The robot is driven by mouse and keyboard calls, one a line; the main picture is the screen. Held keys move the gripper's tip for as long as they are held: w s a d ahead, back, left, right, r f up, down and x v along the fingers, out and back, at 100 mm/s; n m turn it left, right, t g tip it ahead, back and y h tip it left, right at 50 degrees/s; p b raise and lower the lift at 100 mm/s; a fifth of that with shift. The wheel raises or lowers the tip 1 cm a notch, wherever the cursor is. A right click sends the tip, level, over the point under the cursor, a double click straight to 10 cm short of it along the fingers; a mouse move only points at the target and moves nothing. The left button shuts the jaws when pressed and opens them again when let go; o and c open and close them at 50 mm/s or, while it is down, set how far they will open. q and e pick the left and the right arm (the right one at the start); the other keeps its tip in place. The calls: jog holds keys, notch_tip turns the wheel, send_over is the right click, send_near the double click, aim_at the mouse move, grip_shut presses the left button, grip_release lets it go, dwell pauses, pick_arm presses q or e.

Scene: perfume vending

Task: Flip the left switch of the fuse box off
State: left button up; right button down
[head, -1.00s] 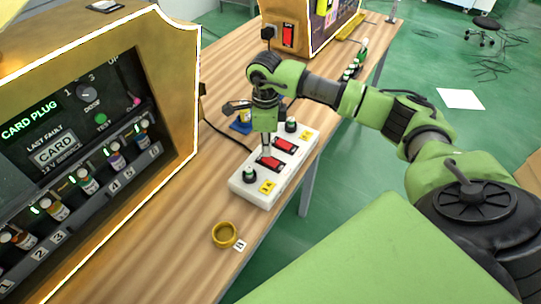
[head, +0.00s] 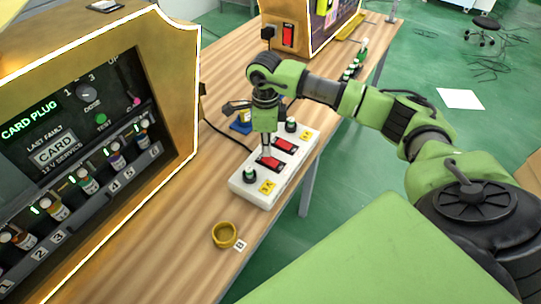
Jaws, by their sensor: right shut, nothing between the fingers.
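The white fuse box (head: 252,189) lies on the wooden table, with two red rocker switches and two black knobs with green tops. The left red switch (head: 272,164) is the nearer one; the right red switch (head: 286,145) is farther along the box. My right gripper (head: 266,156) is shut and empty. It points down with its fingertips at the left switch, partly covering it. It appears to touch the switch, but I cannot tell for certain. Which way the switch is tipped is too small to tell. My left gripper is out of view.
A gold vending machine (head: 187,100) with a dark panel and small bottles stands at the left. A brass ring-shaped dish (head: 224,235) sits near the table's front edge. A second machine (head: 322,30) stands at the back. Small dark bottles (head: 355,66) stand near the right table edge.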

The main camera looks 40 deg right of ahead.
aim_at(266, 158)
jog(key=shift+f+b, duration=0.85)
jog(key=shift+f, duration=0.3)
dwell(0.4)
jog(key=shift+r, duration=0.15)
jog(key=shift+r+p, duration=2.25)
jog(key=shift+r, duration=1.2)
